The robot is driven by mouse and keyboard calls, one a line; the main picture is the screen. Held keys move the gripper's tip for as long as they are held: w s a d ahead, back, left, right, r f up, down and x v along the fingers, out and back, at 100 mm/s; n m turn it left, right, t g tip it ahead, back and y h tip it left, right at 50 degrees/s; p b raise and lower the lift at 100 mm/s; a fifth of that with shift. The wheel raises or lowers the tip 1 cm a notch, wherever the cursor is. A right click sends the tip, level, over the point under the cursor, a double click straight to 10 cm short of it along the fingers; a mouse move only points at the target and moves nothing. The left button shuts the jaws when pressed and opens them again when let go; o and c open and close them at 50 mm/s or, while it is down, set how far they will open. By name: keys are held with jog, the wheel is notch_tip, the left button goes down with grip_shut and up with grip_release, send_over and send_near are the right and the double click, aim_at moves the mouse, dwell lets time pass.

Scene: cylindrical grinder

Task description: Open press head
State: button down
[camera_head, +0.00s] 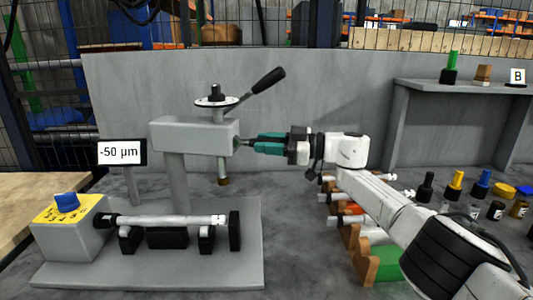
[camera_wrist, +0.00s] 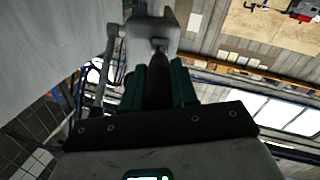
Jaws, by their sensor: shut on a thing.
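The press head (camera_head: 195,134) is a grey block on a column of the grey press stand, level above the base. A black-handled lever (camera_head: 268,81) and a round dial (camera_head: 216,101) sit on top of it. My gripper (camera_head: 250,144) has teal fingers and points left at the right end of the press head. In the wrist view the fingers (camera_wrist: 159,88) are closed around a dark tapered handle (camera_wrist: 159,62) that runs into a grey part (camera_wrist: 152,32). In the head view the fingers mostly hide this handle.
Below the head, a shaft (camera_head: 165,220) lies on supports on the grey base (camera_head: 150,273). A display (camera_head: 121,152) reads -50 µm. Several bottles (camera_head: 457,186) and a wooden rack (camera_head: 360,250) are at right.

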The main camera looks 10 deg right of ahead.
jog(key=shift+w+r, duration=0.1)
jog(key=shift+r, duration=0.2)
jog(key=c, duration=0.9)
grip_release()
jog(key=shift+a+f, duration=0.1)
jog(key=shift+f, duration=0.05)
jog(key=v, duration=1)
jog(key=shift+d, duration=0.4)
jog(key=shift+p, duration=0.35)
